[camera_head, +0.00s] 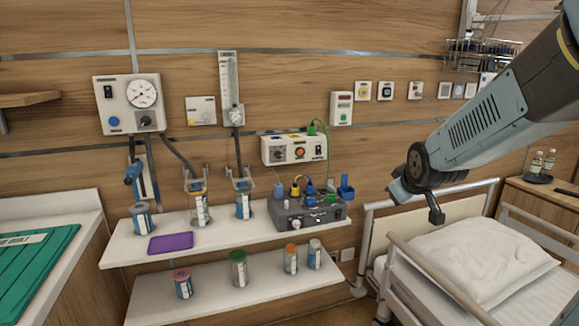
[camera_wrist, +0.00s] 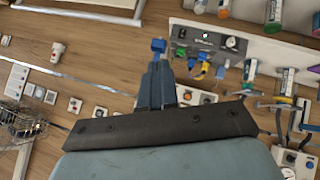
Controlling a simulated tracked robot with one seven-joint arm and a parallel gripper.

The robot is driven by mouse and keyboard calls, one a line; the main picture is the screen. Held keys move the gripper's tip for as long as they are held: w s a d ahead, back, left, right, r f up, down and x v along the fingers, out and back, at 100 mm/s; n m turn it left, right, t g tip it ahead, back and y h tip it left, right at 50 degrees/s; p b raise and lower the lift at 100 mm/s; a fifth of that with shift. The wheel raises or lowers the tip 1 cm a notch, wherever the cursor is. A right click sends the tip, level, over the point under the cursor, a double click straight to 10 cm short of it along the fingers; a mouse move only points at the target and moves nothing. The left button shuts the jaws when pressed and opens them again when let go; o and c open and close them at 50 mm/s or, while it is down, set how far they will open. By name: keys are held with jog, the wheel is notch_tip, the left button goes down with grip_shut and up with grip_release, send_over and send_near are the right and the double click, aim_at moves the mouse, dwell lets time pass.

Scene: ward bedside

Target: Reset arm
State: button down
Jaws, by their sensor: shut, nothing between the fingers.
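My arm comes in from the upper right in the head view and hangs over the bed side, in front of the wooden wall. My gripper (camera_wrist: 158,68) shows in the wrist view as blue-grey fingers closed together, with nothing between them. In the head view the arm's end is above and left of the pillow (camera_head: 480,262), apart from everything around it; its fingers are hard to make out there.
A grey device (camera_head: 305,215) with coloured plugs stands on the upper white shelf (camera_head: 130,250), with canisters and a purple pad (camera_head: 170,242). The lower shelf (camera_head: 215,298) holds several lidded jars. A bed rail (camera_head: 405,265) runs below my arm. The space around my gripper is clear.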

jog(key=s+a+r+m+g, duration=0.1)
jog(key=s+r+m+g, duration=0.1)
jog(key=s, duration=0.9)
jog(key=s+a+r+m+g, duration=0.1)
jog(key=s+a+r+m, duration=0.1)
jog(key=s, duration=0.9)
jog(key=shift+a+r+m+g, duration=0.25)
jog(key=shift+r+m+g, duration=0.15)
jog(key=shift+r+m, duration=0.5)
jog(key=shift+s, duration=0.15)
